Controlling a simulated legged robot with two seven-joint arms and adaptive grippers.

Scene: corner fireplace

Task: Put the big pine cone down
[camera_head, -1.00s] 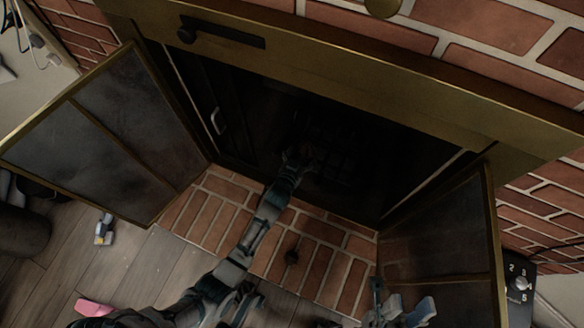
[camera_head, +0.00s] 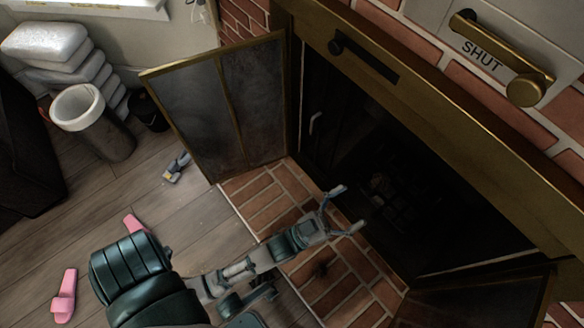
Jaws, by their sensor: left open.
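My left gripper (camera_head: 349,207) is open and empty, with its two fingers spread over the inner edge of the brick hearth, at the fireplace mouth. A dim brownish lump (camera_head: 379,184) lies inside the dark firebox (camera_head: 440,200), beyond the fingertips and apart from them. It may be the big pine cone, but it is too dark to be sure. My right gripper is not in view.
The left glass door (camera_head: 220,105) stands open, and the right door (camera_head: 480,300) shows at the lower right. A brass handle (camera_head: 500,60) sits beside a "SHUT" sign. Pink slippers (camera_head: 64,295), a grey-and-yellow object (camera_head: 176,167) and a bin (camera_head: 95,125) stand on the wooden floor.

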